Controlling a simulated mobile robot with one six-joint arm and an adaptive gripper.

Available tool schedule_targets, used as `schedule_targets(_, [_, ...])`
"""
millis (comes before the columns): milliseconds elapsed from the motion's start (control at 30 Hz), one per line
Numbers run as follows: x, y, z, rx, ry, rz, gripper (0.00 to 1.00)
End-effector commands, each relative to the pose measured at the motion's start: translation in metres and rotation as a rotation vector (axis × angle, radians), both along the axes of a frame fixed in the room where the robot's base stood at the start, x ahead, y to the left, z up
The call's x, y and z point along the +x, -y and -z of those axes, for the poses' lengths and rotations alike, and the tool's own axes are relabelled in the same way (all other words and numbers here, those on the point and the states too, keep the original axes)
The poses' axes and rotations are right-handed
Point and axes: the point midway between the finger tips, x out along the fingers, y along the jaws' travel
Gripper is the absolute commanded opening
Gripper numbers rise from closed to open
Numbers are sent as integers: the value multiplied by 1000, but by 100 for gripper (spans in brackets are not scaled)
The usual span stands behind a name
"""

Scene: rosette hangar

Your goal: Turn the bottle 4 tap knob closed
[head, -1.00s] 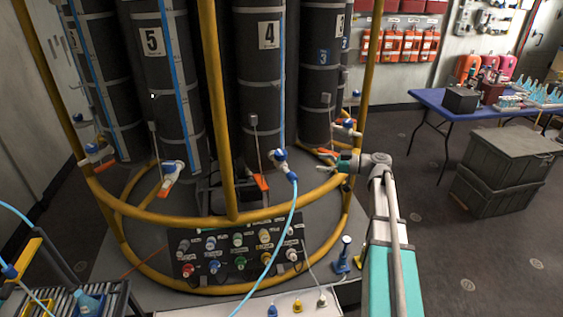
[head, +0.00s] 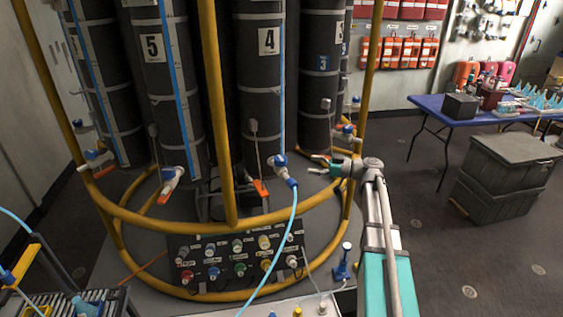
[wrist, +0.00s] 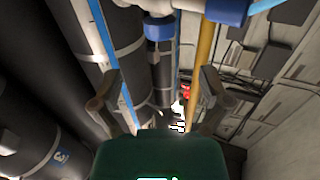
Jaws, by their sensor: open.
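Bottle 4 (head: 255,95) is a dark cylinder with a white "4" label, standing inside a yellow tube frame. Its tap (head: 281,162), white with a blue knob, sits low on its front, with a light blue hose running down from it. An orange handle (head: 260,188) hangs beside the tap. My gripper (head: 318,164) is open and empty, a short way right of this tap and apart from it. In the wrist view my two fingers (wrist: 160,108) are spread wide with nothing between them. A white tap body with a blue part (wrist: 226,10) shows at the top; which bottle it belongs to I cannot tell.
Bottle 5 (head: 152,90) stands to the left and bottle 3 (head: 320,85) to the right. The yellow frame (head: 227,120) has an upright bar left of bottle 4. A valve panel (head: 235,262) lies below. Grey crates (head: 505,180) and a blue table (head: 430,104) stand right.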

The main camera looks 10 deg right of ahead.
Motion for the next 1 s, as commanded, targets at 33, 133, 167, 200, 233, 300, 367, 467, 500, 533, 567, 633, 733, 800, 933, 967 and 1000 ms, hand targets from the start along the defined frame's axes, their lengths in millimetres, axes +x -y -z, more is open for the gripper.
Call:
schedule_targets(33, [3,-7,0,0,0,-1,96])
schedule_targets(133, [8,-21,0,0,0,-2,96])
schedule_targets(167, [10,-25,0,0,0,-2,96])
schedule_targets(200, [13,-30,0,0,0,-2,96])
schedule_targets(233, [14,-35,0,0,0,-3,96])
schedule_targets(300, [18,-44,0,0,0,-2,96])
schedule_targets(367, [22,-52,0,0,0,-2,96])
schedule_targets(467, [28,-65,0,0,0,-1,96])
schedule_targets(500, [29,-70,0,0,0,-1,96])
schedule_targets(533, [31,-73,0,0,0,-2,96])
schedule_targets(567, [32,-77,0,0,0,-2,96])
schedule_targets(633, [35,-83,0,0,0,-1,96])
schedule_targets(733, [38,-90,0,0,0,-1,96])
schedule_targets(800, [39,-93,0,0,0,-1,96])
schedule_targets(933, [40,-96,0,0,0,0,96])
schedule_targets(967, [40,-96,0,0,0,0,96])
schedule_targets(1000, [40,-96,0,0,0,0,96])
